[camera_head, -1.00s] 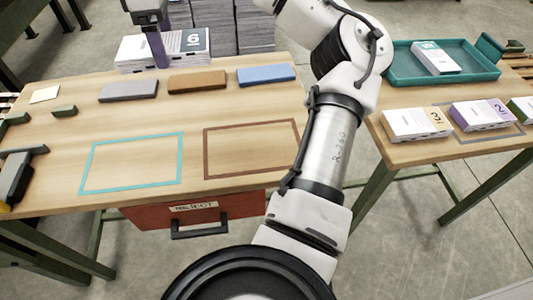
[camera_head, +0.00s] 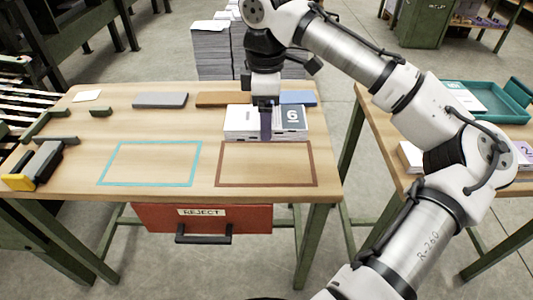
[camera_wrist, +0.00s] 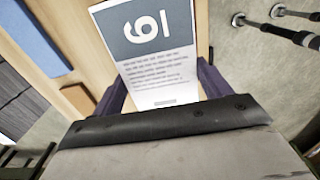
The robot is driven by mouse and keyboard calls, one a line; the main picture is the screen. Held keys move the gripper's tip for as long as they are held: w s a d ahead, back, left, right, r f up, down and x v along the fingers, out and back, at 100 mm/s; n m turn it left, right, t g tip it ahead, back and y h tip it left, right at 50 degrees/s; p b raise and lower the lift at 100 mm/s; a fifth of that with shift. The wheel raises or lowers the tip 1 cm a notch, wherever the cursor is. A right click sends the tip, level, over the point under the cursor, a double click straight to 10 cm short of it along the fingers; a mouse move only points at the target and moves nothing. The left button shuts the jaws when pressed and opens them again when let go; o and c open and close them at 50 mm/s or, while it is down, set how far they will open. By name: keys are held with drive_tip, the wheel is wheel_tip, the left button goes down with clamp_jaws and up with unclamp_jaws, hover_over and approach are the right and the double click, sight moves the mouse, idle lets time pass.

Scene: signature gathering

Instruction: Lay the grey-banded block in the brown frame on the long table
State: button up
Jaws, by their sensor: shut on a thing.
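The grey-banded block (camera_head: 240,120) is a white paper stack with a dark grey band marked 6. My gripper (camera_head: 267,128) is shut on it from above, with a purple finger down its near side. In the wrist view the block (camera_wrist: 160,65) lies between both purple fingers. In the head view it shows just beyond the far edge of the brown frame (camera_head: 266,186); its height over the table is hard to tell. The brown frame is a flat empty outline near the front right of the long table (camera_head: 90,125).
A teal outline (camera_head: 148,185) lies empty to the left of the brown one. Grey (camera_head: 160,100), brown (camera_head: 222,99) and blue (camera_head: 298,98) slabs lie along the back. A black and yellow tool (camera_head: 35,165) is at left. A red REJECT drawer (camera_head: 225,220) hangs below the front edge.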

sight(266, 162)
wheel_tip(266, 162, down, 10)
drive_tip(key=shift+f+b, duration=0.25)
drive_tip(key=shift+b, duration=0.35)
drive_tip(key=shift+f, duration=0.15)
drive_tip(key=o, duration=1.3)
drive_tip(key=shift+c, duration=0.2)
wheel_tip(266, 162, up, 12)
drive_tip(key=shift+r+p, duration=0.2)
drive_tip(key=shift+p, duration=0.7)
